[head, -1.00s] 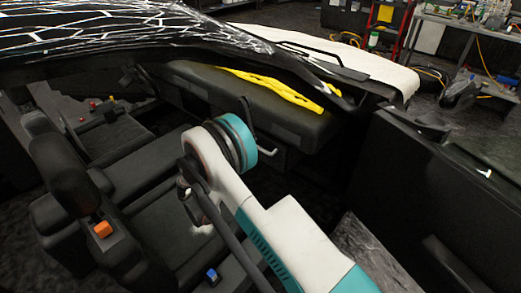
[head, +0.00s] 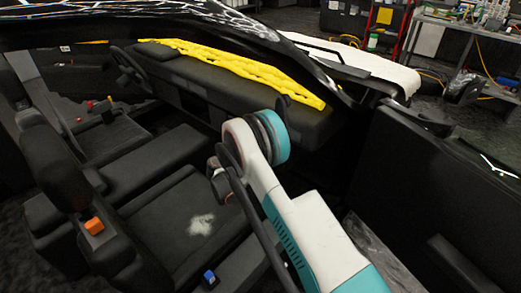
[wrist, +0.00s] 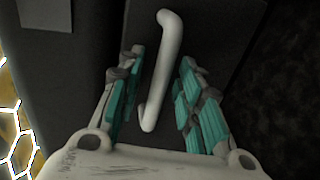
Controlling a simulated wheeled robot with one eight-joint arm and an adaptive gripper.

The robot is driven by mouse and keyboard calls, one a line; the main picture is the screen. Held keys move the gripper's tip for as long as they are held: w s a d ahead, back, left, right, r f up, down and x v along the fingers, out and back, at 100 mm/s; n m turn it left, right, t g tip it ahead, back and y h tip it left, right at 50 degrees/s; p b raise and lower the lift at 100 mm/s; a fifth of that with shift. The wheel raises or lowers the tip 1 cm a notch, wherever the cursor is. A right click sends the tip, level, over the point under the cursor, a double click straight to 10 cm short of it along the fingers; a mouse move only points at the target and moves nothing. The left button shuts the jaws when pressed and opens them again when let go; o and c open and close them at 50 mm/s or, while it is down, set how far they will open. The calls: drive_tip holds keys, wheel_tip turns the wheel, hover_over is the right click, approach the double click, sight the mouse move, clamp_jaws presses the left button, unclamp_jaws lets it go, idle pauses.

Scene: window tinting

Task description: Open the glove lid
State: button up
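The glove lid (wrist: 222,30) is a dark grey panel in the wrist view. A pale, bent bar handle (wrist: 170,55) stands on it and runs slantwise from the top to the lower middle. My gripper (wrist: 158,64) is open, with a teal-padded finger on each side of the handle. Dark gaps show between the handle and both fingers. In the head view, my white and teal arm reaches toward the dashboard (head: 215,85), and my gripper and the handle are hidden behind it.
A yellow mesh strip (head: 240,70) lies along the dashboard top. A front seat (head: 165,215) with a white patch is left of my arm. The open car door (head: 430,190) stands to the right. The patterned windshield (wrist: 14,115) edges the wrist view's left.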

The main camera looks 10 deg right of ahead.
drive_tip(key=shift+c, duration=0.5)
clamp_jaws()
